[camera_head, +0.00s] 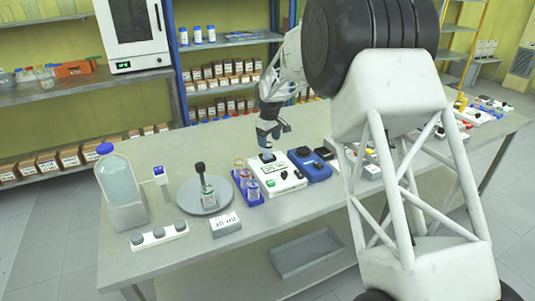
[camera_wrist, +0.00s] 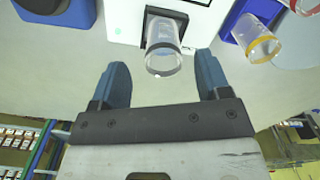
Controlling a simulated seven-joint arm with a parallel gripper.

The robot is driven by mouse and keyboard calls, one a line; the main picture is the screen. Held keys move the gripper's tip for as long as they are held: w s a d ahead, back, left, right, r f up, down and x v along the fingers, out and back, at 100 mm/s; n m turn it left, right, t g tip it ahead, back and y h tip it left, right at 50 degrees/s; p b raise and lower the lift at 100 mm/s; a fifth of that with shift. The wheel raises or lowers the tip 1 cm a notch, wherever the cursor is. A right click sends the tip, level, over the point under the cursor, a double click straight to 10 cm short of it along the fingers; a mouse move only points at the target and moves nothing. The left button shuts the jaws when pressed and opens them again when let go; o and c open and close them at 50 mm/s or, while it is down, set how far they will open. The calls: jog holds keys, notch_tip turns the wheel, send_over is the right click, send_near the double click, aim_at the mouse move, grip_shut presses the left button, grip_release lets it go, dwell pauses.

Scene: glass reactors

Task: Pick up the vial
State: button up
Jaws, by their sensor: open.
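A clear glass vial (camera_wrist: 163,50) stands in a dark square socket on a white device (camera_wrist: 124,22) in the wrist view. My gripper (camera_wrist: 163,78) is open, its two blue fingers apart, with the near end of the vial in line with the gap between them. The fingers do not appear to touch the vial. In the head view my gripper (camera_head: 267,138) is just above the back of the white device (camera_head: 284,185). The vial is too small and too close to the gripper to make out clearly there.
A blue rack (camera_head: 257,200) with ringed vials stands left of the device, and a blue device (camera_head: 316,174) stands close on its right. A stirrer plate (camera_head: 190,203) and a large bottle (camera_head: 117,180) are further left. The table (camera_head: 270,226) is bare in front.

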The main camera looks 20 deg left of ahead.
aim_at(268, 149)
jog(key=shift+s+a+f, duration=0.1)
jog(key=shift+s+f, duration=0.05)
jog(key=shift+f, duration=2.45)
jog(key=shift+c, duration=0.2)
jog(key=c, duration=0.9)
jog(key=shift+r, duration=0.15)
jog(key=shift+r, duration=1.35)
jog(key=shift+s+r, duration=0.1)
jog(key=shift+r, duration=0.25)
jog(key=s+d, duration=0.2)
jog(key=s, duration=0.2)
jog(key=s+d+r, duration=0.1)
jog(key=s+d, duration=0.2)
jog(key=s, duration=0.2)
jog(key=s+d, duration=0.3)
jog(key=s, duration=0.1)
jog(key=shift+s+r, duration=0.2)
jog(key=shift+s, duration=0.05)
